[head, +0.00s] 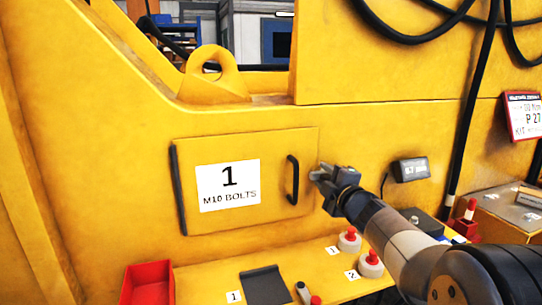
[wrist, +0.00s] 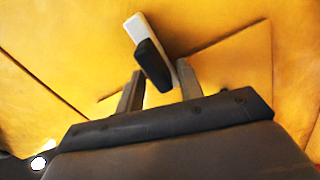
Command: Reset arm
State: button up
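My gripper (head: 322,175) is in front of the yellow machine, just right of the black handle (head: 292,180) of a closed yellow door (head: 265,150). In the head view a gap seems to separate gripper and handle. The door bears a label (head: 229,186) reading "1 M10 BOLTS".
A ledge below carries a red bin (head: 147,284), a dark plate (head: 264,284) and red-topped pieces (head: 349,240) (head: 370,264). A small display box (head: 411,169) is on the wall right of my gripper. Black cables (head: 478,90) hang at the upper right.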

jog(key=shift+r+m+p, duration=0.1)
jog(key=shift+m+p, duration=0.4)
jog(key=shift+m, duration=0.4)
jog(key=shift+r, duration=0.1)
